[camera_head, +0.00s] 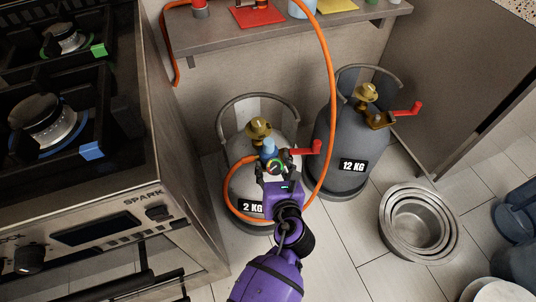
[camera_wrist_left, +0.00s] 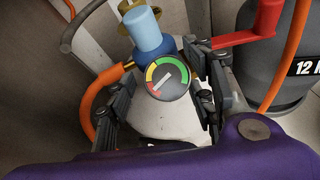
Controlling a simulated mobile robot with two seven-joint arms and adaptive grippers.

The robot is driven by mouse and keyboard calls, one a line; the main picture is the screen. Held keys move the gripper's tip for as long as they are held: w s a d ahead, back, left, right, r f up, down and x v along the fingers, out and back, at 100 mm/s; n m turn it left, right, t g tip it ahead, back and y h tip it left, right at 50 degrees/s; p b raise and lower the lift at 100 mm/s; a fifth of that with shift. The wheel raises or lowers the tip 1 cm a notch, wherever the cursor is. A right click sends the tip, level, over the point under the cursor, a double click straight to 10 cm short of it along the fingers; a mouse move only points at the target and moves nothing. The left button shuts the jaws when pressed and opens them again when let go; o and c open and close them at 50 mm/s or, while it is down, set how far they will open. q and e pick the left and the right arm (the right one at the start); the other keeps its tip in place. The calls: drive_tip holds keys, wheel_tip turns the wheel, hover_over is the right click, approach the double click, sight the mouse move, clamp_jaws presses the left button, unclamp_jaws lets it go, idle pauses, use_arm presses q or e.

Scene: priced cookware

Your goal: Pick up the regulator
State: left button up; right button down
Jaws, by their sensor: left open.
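The regulator is blue with a light-blue knob and a round coloured gauge (camera_wrist_left: 167,78); an orange hose joins its left side. In the head view the regulator (camera_head: 269,151) is at the light-grey 2 KG cylinder (camera_head: 233,182), just below its brass valve (camera_head: 259,129). My left gripper (camera_wrist_left: 165,85) is open, with one finger on each side of the gauge; I cannot tell whether they touch it. In the head view my left gripper (camera_head: 276,172) is over the front of the 2 KG cylinder and hides part of it. My right gripper is out of view.
A dark-grey 12 KG cylinder (camera_head: 342,168) with a red lever stands to the right. The orange hose (camera_head: 331,90) loops up to a shelf (camera_head: 230,45). A stove (camera_head: 100,215) is at the left. Nested steel pots (camera_head: 420,225) are on the tiled floor at the right.

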use_arm(q)
drive_tip(key=c, duration=1.2)
drive_tip(key=shift+r, duration=0.15)
clamp_jaws()
